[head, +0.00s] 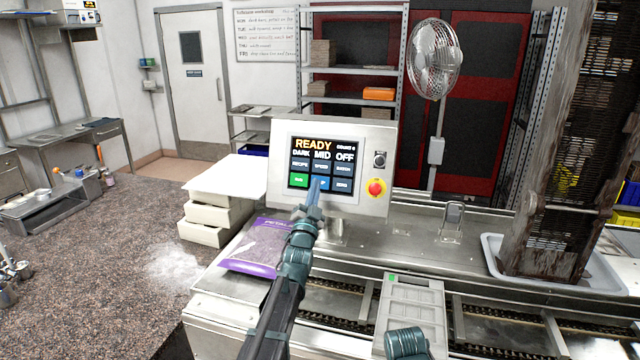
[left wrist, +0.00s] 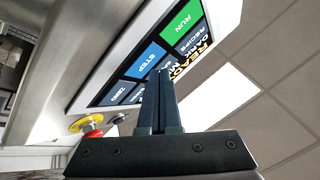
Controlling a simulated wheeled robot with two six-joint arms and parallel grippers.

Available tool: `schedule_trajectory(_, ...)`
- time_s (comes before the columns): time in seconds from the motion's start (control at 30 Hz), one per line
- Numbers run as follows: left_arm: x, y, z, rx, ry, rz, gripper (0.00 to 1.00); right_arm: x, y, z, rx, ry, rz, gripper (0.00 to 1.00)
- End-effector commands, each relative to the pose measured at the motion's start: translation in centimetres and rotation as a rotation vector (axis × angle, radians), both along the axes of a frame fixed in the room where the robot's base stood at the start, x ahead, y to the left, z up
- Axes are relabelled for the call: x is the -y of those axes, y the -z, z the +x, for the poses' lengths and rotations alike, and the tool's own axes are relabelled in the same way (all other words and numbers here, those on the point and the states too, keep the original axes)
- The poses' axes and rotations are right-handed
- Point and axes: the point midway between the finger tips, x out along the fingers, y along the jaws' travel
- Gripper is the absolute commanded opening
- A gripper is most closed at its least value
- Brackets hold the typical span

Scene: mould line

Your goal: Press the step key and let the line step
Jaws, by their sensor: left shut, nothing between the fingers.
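The control panel (head: 375,151) stands upright on the line with its screen lit. The screen (head: 327,158) reads READY, with DARK, MID and OFF below. The green RUN key (head: 299,180) is at its lower left. The blue STEP key (head: 318,184) is right of it, partly hidden by my gripper; it also shows in the left wrist view (left wrist: 146,60). My left gripper (head: 314,192) is shut and empty, its tips in front of the STEP key. I cannot tell whether they touch it. My right gripper is not clearly in view; a piece of my arm shows at the bottom.
A red stop button (head: 376,188) sits right of the screen. A purple-edged bag (head: 255,246) lies left of my left arm. A pale mould (head: 411,305) lies on the chain line (head: 335,300). White boxes (head: 215,213) are stacked at the left. A tray (head: 492,249) is at the right.

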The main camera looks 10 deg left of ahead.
Motion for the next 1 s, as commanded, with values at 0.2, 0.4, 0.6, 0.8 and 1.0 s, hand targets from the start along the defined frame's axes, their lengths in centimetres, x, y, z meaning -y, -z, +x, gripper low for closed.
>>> schedule_trajectory(0.2, 0.0, 0.01, 0.02, 0.0, 0.0, 0.0, 0.0, 0.0, 0.0, 0.0, 0.0, 0.0, 0.0, 0.43)
schedule_trajectory(0.4, 0.01, 0.17, 0.46, 0.0, 0.0, 0.0, 0.0, 0.0, 0.17, 0.0, 0.0, 0.0, 0.0, 0.43)
schedule_trajectory(0.6, 0.03, 0.26, 0.84, 0.0, 0.0, 0.0, 0.0, -0.01, 0.27, 0.0, 0.0, 0.0, 0.0, 0.43)
schedule_trajectory(0.8, 0.03, 0.25, 0.8, 0.0, 0.0, 0.0, 0.0, 0.01, 0.25, 0.0, 0.0, 0.0, 0.0, 0.43)
schedule_trajectory(1.0, 0.04, 0.29, 0.89, 0.0, 0.0, 0.0, 0.0, 0.0, 0.28, 0.0, 0.0, 0.0, 0.0, 0.43)
